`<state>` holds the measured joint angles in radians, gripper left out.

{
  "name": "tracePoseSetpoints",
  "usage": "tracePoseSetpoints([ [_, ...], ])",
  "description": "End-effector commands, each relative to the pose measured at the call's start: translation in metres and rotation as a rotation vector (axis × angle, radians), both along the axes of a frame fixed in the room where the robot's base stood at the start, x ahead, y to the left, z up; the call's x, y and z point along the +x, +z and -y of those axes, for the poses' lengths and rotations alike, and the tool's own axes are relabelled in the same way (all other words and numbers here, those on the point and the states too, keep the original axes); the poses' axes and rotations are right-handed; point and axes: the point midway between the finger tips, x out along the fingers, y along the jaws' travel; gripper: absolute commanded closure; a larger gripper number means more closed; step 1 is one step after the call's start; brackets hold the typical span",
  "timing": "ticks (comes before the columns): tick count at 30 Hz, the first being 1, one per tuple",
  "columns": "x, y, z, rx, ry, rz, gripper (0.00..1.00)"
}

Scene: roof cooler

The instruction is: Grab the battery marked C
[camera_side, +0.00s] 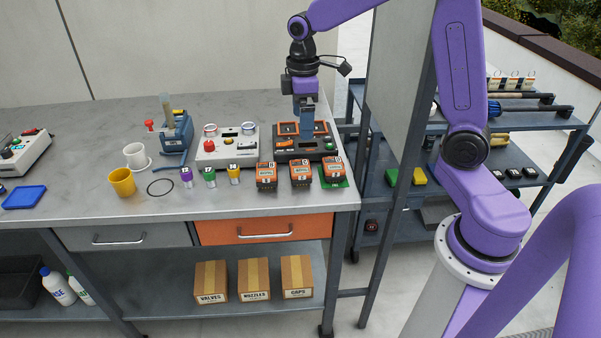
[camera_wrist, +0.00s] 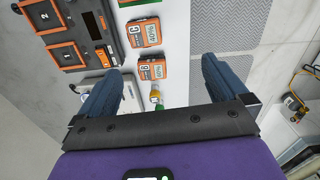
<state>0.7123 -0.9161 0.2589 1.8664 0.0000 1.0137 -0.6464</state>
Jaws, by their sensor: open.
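Three orange-and-black batteries stand in a row near the front right of the bench. The battery marked C (camera_side: 301,174) appears to be the middle one; its C label is readable in the wrist view (camera_wrist: 145,32). The battery marked B (camera_wrist: 152,69) is beside it, on the left in the side view (camera_side: 266,177). My gripper (camera_side: 304,118) points down above the charger, behind the batteries. In the wrist view its blue fingers (camera_wrist: 163,85) are apart, with nothing held.
The orange-black charger (camera_side: 304,143), with bays marked 1 and 2, is behind the batteries. Purple, green and yellow canisters (camera_side: 209,177) stand to their left. A grey-white device (camera_side: 228,146) with a red button sits left of the charger. The bench front edge is close to the batteries.

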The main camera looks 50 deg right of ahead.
Motion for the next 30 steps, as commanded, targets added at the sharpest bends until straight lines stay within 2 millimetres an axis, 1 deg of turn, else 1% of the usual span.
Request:
tracePoseSetpoints([
  [1, 0.009, -0.002, 0.010, 0.000, -0.014, -0.003, 0.00],
  [4, 0.020, -0.004, 0.024, -0.001, -0.025, -0.003, 0.00],
  [7, 0.025, -0.006, 0.031, 0.000, -0.030, -0.003, 0.00],
  [10, 0.026, -0.015, 0.033, 0.000, -0.031, -0.006, 0.00],
  [14, 0.025, -0.037, 0.033, -0.002, -0.030, -0.008, 0.00],
  [24, 0.025, -0.100, 0.032, -0.001, -0.031, -0.008, 0.00],
  [27, 0.025, -0.115, 0.031, -0.002, -0.031, -0.007, 0.00],
  [30, 0.025, -0.124, 0.032, -0.001, -0.032, -0.005, 0.00],
])
